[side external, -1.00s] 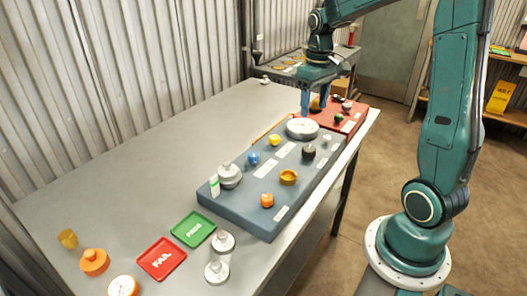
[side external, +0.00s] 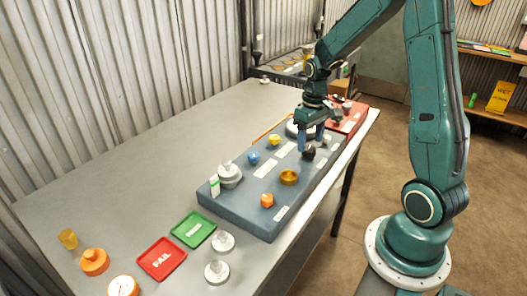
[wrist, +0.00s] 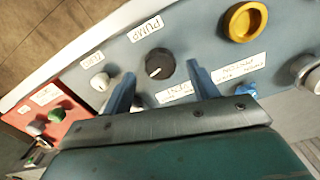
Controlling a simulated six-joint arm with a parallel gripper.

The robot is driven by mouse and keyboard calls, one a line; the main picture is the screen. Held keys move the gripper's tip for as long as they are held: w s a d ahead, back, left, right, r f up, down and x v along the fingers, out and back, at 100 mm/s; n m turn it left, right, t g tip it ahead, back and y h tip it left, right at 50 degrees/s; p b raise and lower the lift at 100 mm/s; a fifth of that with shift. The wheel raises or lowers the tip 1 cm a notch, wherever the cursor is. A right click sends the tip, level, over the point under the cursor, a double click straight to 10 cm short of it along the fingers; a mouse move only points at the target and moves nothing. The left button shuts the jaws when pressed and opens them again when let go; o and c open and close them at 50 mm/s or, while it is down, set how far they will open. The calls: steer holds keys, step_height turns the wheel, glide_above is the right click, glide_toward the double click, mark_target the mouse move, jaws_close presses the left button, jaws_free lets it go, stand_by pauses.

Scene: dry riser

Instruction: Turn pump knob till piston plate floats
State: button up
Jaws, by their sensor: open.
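The black pump knob (side external: 308,153) sits on the blue-grey panel box (side external: 240,208). In the wrist view, the knob (wrist: 159,66) lies by the PUMP label and carries a light pointer mark. My gripper (side external: 310,143) is open just above the knob. In the wrist view its fingers (wrist: 160,74) flank the knob on both sides, with visible gaps. A silvery stepped disc (side external: 229,172), likely the piston plate, stands at the box's near left end; I cannot tell whether it floats. A white-and-green upright marker (side external: 214,186) stands beside it.
A brass cup (side external: 289,177), orange knob (side external: 267,200), blue knob (side external: 254,158) and yellow knob (side external: 274,140) share the box. The white gauge (side external: 292,130) is partly hidden. A red box (side external: 352,117) stands beyond. FAIL (side external: 162,259) and PASS (side external: 193,230) trays and loose weights lie nearer.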

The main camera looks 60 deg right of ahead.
mark_target(309, 153)
steer(key=shift+f, duration=1.35)
steer(key=shift+c, duration=0.3)
steer(key=c, duration=0.9)
steer(key=shift+m, duration=1.3)
